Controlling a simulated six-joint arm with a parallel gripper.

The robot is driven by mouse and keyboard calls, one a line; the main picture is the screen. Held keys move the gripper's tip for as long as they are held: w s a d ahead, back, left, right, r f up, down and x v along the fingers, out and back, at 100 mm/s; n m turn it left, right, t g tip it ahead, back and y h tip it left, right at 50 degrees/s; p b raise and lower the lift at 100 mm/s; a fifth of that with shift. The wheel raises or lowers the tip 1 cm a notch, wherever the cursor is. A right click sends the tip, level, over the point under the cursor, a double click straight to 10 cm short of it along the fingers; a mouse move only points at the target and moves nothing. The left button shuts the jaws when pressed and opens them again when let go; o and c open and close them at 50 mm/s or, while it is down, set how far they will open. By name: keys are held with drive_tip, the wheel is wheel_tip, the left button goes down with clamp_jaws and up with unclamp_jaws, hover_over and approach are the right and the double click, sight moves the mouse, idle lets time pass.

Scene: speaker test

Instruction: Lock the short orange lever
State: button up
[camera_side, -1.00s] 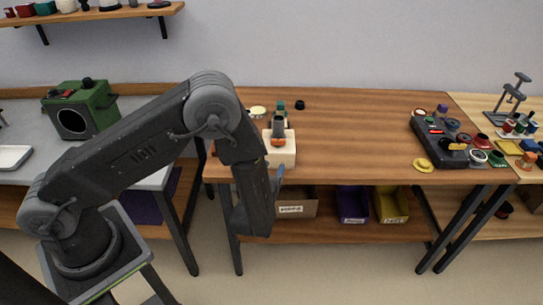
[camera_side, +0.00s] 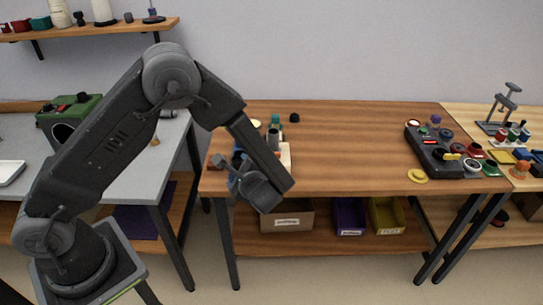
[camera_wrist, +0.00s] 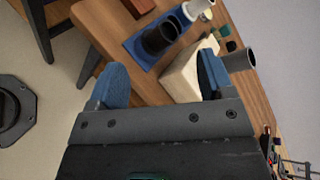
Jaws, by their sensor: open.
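A cream block (camera_side: 285,155) stands near the left end of the wooden table, partly behind my wrist. A grey cylinder (camera_side: 273,138) rises from it. The block (camera_wrist: 182,78) and a grey cylinder (camera_wrist: 242,60) also show in the wrist view. I cannot make out the short orange lever now; my arm or gripper may hide it. My gripper (camera_side: 233,168) is by the table's front left edge, left of the block. In the wrist view my gripper (camera_wrist: 160,82) has its blue fingers wide apart and nothing held, with the right finger overlapping the block.
A blue plate (camera_wrist: 138,50) carries a dark cylinder (camera_wrist: 160,38) close to the block. A black control box (camera_side: 432,155) stands at the table's right. Bins (camera_side: 388,215) lie on the lower shelf. The table's middle is clear.

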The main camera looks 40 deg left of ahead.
drive_tip(key=w+d+r+n+g+h, duration=0.2)
drive_tip(key=w+r+n+h, duration=0.85)
drive_tip(key=n, duration=1.05)
drive_tip(key=shift+y, duration=0.45)
drive_tip(key=x, duration=1.2)
drive_tip(key=shift+f, duration=0.3)
drive_tip(key=shift+s, duration=0.1)
drive_tip(key=c, duration=0.9)
drive_tip(key=shift+m+t+h, duration=0.5)
drive_tip(key=shift+m, duration=0.9)
